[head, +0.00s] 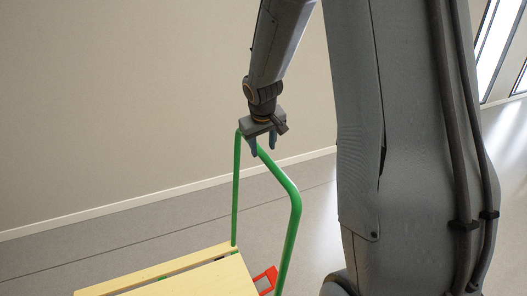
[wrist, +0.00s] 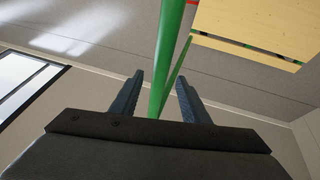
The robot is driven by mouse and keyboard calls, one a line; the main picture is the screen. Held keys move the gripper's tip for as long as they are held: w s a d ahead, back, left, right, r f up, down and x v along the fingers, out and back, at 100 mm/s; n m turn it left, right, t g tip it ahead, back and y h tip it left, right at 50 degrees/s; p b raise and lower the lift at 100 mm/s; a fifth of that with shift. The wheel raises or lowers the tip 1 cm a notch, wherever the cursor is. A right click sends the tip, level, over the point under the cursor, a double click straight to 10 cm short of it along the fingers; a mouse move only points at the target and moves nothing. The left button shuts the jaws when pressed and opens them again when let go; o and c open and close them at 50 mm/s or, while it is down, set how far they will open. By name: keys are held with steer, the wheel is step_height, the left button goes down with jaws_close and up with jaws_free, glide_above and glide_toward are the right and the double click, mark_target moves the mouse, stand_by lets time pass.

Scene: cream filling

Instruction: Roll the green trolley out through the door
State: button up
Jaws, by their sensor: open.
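The green trolley has a green tubular handle (head: 291,197) rising from a pale wooden deck (head: 200,280), at the bottom of the head view. My gripper (head: 262,146) points down at the top of the handle. In the wrist view the two dark fingers of my gripper (wrist: 160,95) stand apart, one on each side of the green handle bar (wrist: 170,50). The bar runs between them with gaps visible on both sides. The wooden deck also shows in the wrist view (wrist: 255,30) at the upper right. The door is not clearly seen.
A plain beige wall (head: 120,100) with a white skirting stands behind the trolley. Bright glazed panels (head: 497,45) show at the upper right. A red part (head: 266,280) sits beside the deck. The grey floor (head: 130,235) between trolley and wall is clear.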

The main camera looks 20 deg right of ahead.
mark_target(263, 153)
steer(key=shift+x, duration=1.7)
steer(key=shift+c, duration=0.5)
jaws_close()
